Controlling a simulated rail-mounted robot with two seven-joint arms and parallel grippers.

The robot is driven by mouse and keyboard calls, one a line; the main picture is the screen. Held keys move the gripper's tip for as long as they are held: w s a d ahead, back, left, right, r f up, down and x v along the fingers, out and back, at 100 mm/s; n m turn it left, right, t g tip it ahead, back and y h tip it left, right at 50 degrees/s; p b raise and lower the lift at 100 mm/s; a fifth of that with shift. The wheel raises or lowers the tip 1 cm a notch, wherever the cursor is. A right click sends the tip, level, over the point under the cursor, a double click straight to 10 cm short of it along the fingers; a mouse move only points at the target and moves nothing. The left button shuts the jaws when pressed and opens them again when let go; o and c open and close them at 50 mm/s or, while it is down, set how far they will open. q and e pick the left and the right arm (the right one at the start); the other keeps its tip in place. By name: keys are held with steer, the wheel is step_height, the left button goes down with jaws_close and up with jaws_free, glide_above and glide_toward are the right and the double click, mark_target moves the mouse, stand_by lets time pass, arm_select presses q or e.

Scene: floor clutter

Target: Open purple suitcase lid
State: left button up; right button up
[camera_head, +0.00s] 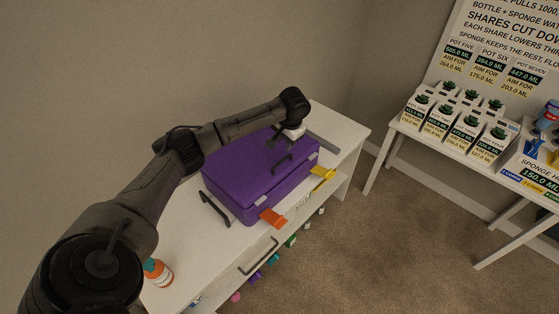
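The purple suitcase (245,180) lies on the white cabinet top with its lid down. A dark handle (282,164) shows on top of the lid. An orange tab (272,218) and a yellow tab (322,173) stick out on its front side. My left arm reaches over the suitcase from the left. My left gripper (275,142) points down at the lid's far right part, just behind the handle. Its fingers are small and dark, so I cannot tell their opening or whether they touch the lid. My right gripper is out of view.
The white cabinet (190,275) has a dark drawer handle in front and colored items below. An orange bottle (158,271) stands at its near left end. A white table (445,140) with several labelled pots stands right. Carpet between them is clear.

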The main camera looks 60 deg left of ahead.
mark_target(280, 163)
arm_select(q)
steer(key=f, duration=0.3)
steer(key=a+f, duration=0.1)
steer(key=f, duration=0.3)
steer(key=a+f, duration=0.1)
steer(key=f, duration=0.3)
steer(key=shift+s, duration=0.35)
steer(key=shift+c, duration=0.2)
jaws_close()
steer(key=shift+r, duration=0.1)
